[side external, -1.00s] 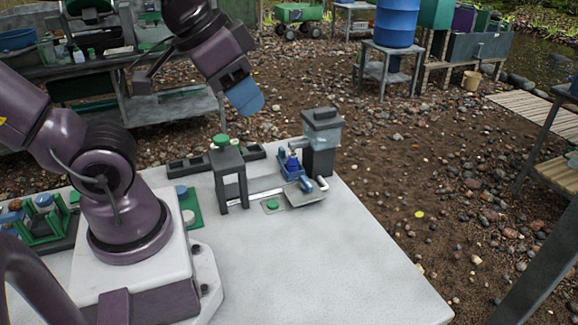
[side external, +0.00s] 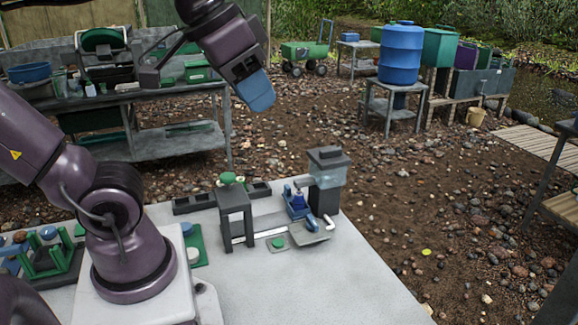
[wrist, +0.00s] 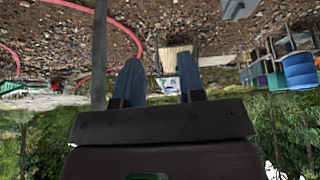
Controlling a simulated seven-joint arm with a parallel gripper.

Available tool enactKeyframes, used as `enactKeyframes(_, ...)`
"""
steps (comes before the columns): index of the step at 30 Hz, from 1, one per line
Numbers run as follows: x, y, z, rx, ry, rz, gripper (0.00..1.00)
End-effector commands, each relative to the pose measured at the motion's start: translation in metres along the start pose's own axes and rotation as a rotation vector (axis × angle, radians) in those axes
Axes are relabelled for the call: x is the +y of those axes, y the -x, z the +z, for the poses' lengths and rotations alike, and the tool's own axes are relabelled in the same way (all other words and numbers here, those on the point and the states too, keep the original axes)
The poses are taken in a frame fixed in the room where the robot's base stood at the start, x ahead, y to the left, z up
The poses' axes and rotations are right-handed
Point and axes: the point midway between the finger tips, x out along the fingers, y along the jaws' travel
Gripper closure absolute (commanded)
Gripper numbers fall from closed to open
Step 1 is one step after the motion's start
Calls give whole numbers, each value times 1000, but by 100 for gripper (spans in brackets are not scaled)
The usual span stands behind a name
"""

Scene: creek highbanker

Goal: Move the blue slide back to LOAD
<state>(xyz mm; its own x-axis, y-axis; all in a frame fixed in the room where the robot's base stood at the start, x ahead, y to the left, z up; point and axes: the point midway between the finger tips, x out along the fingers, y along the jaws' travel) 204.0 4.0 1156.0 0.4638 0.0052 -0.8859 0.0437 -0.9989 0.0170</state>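The blue slide (side external: 298,205) appears to be the blue piece in the small mechanism at the table's far right, just left of a dark hopper (side external: 326,180). A grey tray (side external: 311,233) lies in front of it. I cannot read any LOAD mark, and the slide's exact position along its track is too small to tell. My gripper (side external: 257,94) is high in the air above and behind the mechanism, well apart from it. In the wrist view my gripper (wrist: 158,80) has its two fingers apart with nothing between them. The slide is not visible there.
A dark stand with a green knob (side external: 228,179) is left of the mechanism. A green button plate (side external: 277,243) lies in front. Green racks (side external: 45,255) with round pieces are at far left. The white table's (side external: 330,290) front right is clear. A blue barrel (side external: 400,55) stands beyond.

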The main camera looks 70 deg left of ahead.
Motion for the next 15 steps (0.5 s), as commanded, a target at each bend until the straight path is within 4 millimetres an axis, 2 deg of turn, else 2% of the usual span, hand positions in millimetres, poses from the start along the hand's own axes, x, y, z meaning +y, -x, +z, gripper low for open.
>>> enactKeyframes(8, -42, 4, -71, -104, 331, -54, 64)
enactKeyframes(11, -70, 1, -101, -146, 491, -85, 64)
enactKeyframes(15, -124, -12, -141, -210, 749, -145, 64)
